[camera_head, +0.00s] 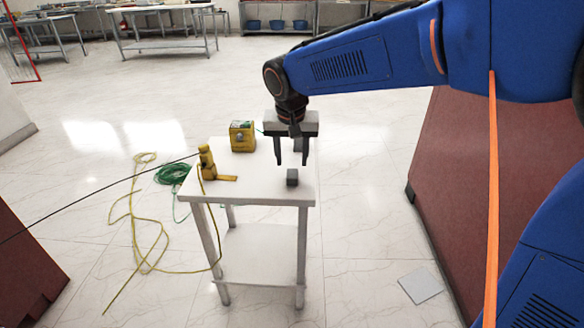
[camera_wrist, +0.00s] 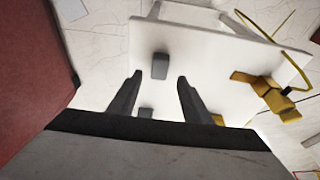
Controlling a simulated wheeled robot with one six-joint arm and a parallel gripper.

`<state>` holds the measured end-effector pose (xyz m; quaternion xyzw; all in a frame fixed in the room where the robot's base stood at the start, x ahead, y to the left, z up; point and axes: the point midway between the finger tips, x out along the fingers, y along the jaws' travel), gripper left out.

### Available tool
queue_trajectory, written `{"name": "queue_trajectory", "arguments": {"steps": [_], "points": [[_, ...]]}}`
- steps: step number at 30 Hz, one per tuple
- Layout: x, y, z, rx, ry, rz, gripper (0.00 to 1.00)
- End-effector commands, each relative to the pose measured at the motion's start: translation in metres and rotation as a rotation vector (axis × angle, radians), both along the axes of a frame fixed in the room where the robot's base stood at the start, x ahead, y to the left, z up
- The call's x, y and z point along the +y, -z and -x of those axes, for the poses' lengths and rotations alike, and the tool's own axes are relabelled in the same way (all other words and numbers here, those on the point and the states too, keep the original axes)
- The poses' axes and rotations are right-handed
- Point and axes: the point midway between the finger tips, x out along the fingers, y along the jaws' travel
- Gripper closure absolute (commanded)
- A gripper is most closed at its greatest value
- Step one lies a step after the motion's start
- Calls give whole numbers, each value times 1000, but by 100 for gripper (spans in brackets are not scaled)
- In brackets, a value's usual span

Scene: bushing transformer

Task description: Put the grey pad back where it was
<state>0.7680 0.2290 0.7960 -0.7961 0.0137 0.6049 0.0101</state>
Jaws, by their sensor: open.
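A small dark grey block (camera_head: 292,177) stands on the white table (camera_head: 255,190) near its front right edge; it also shows in the wrist view (camera_wrist: 160,66), beyond my fingertips. A second grey piece (camera_head: 299,145) sits farther back, partly hidden by my gripper; it shows low between the fingers in the wrist view (camera_wrist: 146,113). A flat light grey square (camera_head: 420,285) lies on the floor to the right of the table. I cannot tell which of these is the grey pad. My gripper (camera_head: 291,163) points down above the table, open, with nothing held between its fingers.
A yellow tool (camera_head: 207,163) with a cable and a yellow box (camera_head: 242,136) stand on the table's left and back. Green and yellow cables (camera_head: 172,174) lie on the floor at left. A dark red cabinet (camera_head: 440,180) rises at right.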

Motion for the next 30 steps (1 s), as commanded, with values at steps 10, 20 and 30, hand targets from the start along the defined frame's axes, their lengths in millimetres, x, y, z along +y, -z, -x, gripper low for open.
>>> {"name": "queue_trajectory", "arguments": {"steps": [10, 20, 30], "points": [[0, -47, 13, -1, 0, -1, 56], [-1, -53, 15, 0, 1, -1, 56], [-99, -60, 55, -19, -2, -15, 56]]}}
